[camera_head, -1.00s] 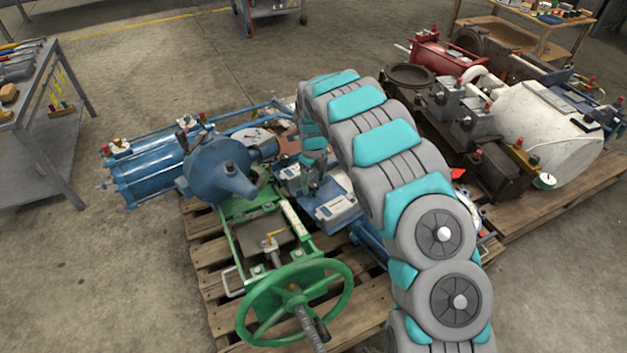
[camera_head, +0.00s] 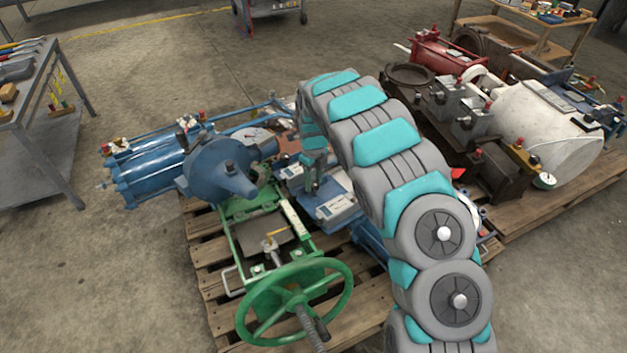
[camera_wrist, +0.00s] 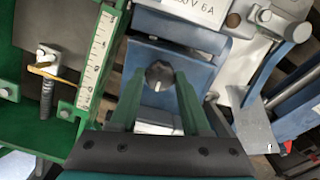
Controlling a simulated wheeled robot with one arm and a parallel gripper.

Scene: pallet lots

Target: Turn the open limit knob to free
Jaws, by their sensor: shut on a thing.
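A dark round knob (camera_wrist: 159,74) sits on the front of a blue box (camera_wrist: 188,69) in the wrist view. A label ending in "6A" is on the pale plate above it. My gripper (camera_wrist: 156,82) reaches in from below with its two green fingers, one on each side of the knob, and is shut on it.
A green handwheel (camera_head: 294,302) and green frame stand in front of the boxes. A blue actuator (camera_head: 215,167) lies to the left. A white scale (camera_wrist: 97,55) is left of the fingers. A second loaded pallet (camera_head: 540,205) is at right. Bare floor lies at left.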

